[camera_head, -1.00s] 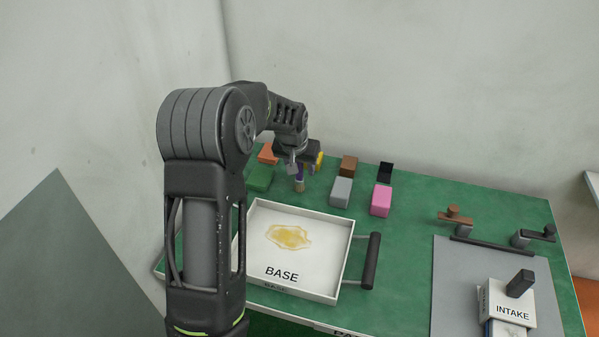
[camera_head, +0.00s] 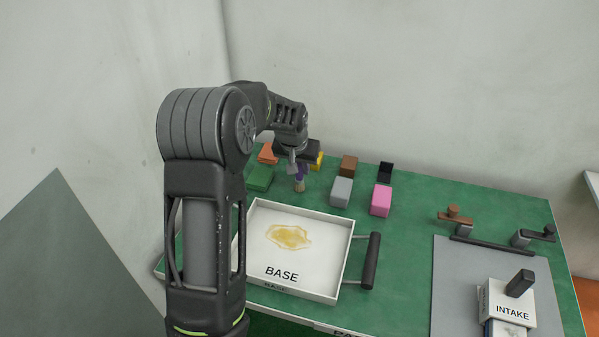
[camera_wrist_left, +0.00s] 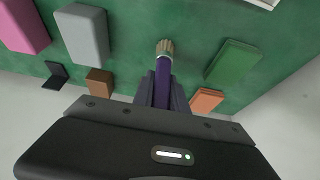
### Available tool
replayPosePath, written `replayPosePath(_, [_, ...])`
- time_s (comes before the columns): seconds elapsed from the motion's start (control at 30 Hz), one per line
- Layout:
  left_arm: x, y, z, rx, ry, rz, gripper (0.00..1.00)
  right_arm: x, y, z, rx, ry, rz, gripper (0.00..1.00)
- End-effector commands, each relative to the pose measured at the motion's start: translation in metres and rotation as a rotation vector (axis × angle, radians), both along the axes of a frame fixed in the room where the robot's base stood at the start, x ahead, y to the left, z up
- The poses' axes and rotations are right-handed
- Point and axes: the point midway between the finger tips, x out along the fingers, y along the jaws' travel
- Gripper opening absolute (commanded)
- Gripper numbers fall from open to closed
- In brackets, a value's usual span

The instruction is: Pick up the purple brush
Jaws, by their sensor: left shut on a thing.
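The purple brush (camera_wrist_left: 163,82) is between the fingers of my left gripper (camera_wrist_left: 162,88) in the left wrist view, its bristles pointing away from the gripper. In the head view the brush (camera_head: 299,177) shows just below my left gripper (camera_head: 297,165), bristles down, above or at the green table; I cannot tell whether the tip touches. My left gripper is shut on the brush. Its upper part is hidden by the gripper. My right gripper is in no view.
Near the brush are a green block (camera_head: 260,178), an orange block (camera_head: 268,154), a yellow thing (camera_head: 317,160), a grey block (camera_head: 341,191), a brown block (camera_head: 349,165) and a pink block (camera_head: 380,200). The white BASE tray (camera_head: 348,262) stands in front, holding a yellowish patch.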

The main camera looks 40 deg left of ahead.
Motion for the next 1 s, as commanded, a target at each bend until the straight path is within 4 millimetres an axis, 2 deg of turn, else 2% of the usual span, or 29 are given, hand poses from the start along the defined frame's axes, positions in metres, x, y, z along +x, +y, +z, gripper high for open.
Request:
replayPosePath(0.23, [0.000,0.000,0.001,0.000,0.000,0.000,0.00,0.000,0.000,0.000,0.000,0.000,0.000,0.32])
replayPosePath(0.37, [0.001,0.000,0.008,0.000,-0.002,-0.001,0.00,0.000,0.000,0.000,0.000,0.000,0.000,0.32])
replayPosePath(0.47, [0.001,0.000,0.020,0.001,-0.004,-0.002,0.00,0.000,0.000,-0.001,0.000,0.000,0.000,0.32])
replayPosePath(0.8, [0.001,0.000,0.083,0.000,-0.003,0.000,0.00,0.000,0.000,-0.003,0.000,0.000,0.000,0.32])
replayPosePath(1.0, [0.000,0.000,0.100,0.001,-0.001,-0.001,0.00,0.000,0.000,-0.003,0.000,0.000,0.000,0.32])
